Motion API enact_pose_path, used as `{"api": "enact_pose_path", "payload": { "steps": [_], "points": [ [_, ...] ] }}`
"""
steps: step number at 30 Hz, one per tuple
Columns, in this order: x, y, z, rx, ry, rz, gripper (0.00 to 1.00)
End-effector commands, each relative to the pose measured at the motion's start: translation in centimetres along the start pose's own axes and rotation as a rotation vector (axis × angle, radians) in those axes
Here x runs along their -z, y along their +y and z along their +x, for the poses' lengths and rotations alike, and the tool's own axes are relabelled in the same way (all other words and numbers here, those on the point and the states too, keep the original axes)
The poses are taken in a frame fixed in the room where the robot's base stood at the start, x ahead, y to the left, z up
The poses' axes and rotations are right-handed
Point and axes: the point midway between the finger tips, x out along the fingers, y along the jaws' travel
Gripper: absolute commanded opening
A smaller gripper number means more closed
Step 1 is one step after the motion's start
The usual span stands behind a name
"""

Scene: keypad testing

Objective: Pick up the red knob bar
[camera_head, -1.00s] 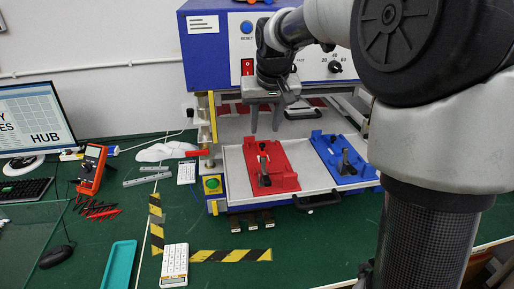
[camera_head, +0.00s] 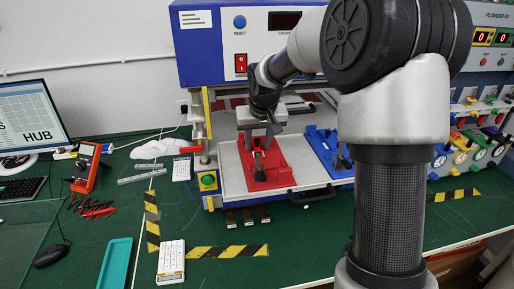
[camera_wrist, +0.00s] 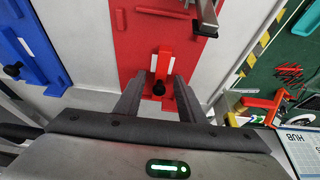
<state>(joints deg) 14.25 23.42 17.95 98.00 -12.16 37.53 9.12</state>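The red knob bar (camera_wrist: 162,62) is a short red bar with a white mark and a black knob at its near end, on a red plate (camera_wrist: 130,45) in the wrist view. My gripper (camera_wrist: 158,82) is open, with one finger on each side of the knob end; a gap shows on both sides. I cannot tell how far down the fingers reach beside it. In the head view my gripper (camera_head: 258,146) is over the rear part of the red plate (camera_head: 279,172) and largely hides the bar there.
A metal toggle clamp (camera_wrist: 206,18) stands on the red plate. A blue plate (camera_head: 322,148) with a similar clamp lies to its right on the grey tray (camera_head: 232,172). The blue-and-white machine (camera_head: 208,45) rises behind. A multimeter (camera_head: 86,168) and calculator (camera_head: 171,262) lie on the green table.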

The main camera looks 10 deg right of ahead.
Motion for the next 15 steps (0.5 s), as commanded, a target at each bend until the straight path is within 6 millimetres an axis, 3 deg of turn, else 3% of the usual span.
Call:
{"api": "enact_pose_path", "payload": {
  "steps": [3,9,15],
  "points": [
    [0.01,0.01,-0.04,0.0,0.0,0.0,0.34],
    [0.0,0.0,-0.06,0.0,0.0,0.0,0.01],
    [0.02,0.0,-0.08,0.0,0.0,0.0,0.0]
  ]
}}
